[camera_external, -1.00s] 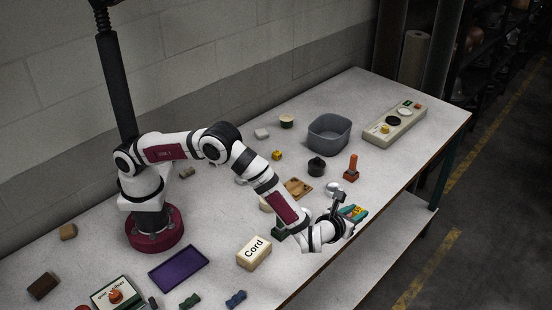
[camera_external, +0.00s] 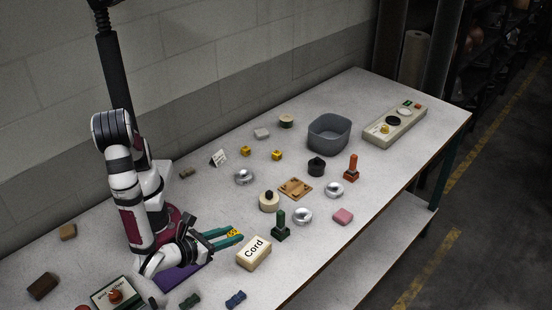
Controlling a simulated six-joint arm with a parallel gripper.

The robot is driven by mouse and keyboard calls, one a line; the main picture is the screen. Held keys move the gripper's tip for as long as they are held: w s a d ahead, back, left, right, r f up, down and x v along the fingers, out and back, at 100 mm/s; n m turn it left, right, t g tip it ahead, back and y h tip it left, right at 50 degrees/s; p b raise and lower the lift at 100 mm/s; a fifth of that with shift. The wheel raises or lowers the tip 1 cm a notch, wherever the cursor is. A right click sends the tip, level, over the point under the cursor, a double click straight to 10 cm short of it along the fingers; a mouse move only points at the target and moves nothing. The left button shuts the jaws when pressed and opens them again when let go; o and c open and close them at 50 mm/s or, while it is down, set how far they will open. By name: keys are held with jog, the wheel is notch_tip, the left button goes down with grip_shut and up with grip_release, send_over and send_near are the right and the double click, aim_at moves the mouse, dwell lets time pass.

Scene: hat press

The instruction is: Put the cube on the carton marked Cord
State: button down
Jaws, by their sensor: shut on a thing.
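The carton marked Cord (camera_external: 254,254) is a cream box lying on the bench near its front edge, with black lettering on top. My gripper (camera_external: 232,234) has teal fingers and is shut on a small yellow cube (camera_external: 233,232). The fingers point right and hold the cube just behind and left of the carton, apart from it as far as I can see. The fingers partly hide the cube.
A purple tray (camera_external: 172,277) lies under my wrist. A green stamp-like piece (camera_external: 281,228) and a silver dome (camera_external: 302,216) stand right of the carton. Two other yellow cubes (camera_external: 245,151) (camera_external: 277,155) sit farther back. A grey bin (camera_external: 329,134) stands at the back right.

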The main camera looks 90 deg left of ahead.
send_over(249, 252)
notch_tip(249, 252, down, 3)
jog(key=shift+s+d+f, duration=0.1)
jog(key=shift+f, duration=2.1)
jog(key=c, duration=0.6)
grip_release()
jog(key=shift+f, duration=0.1)
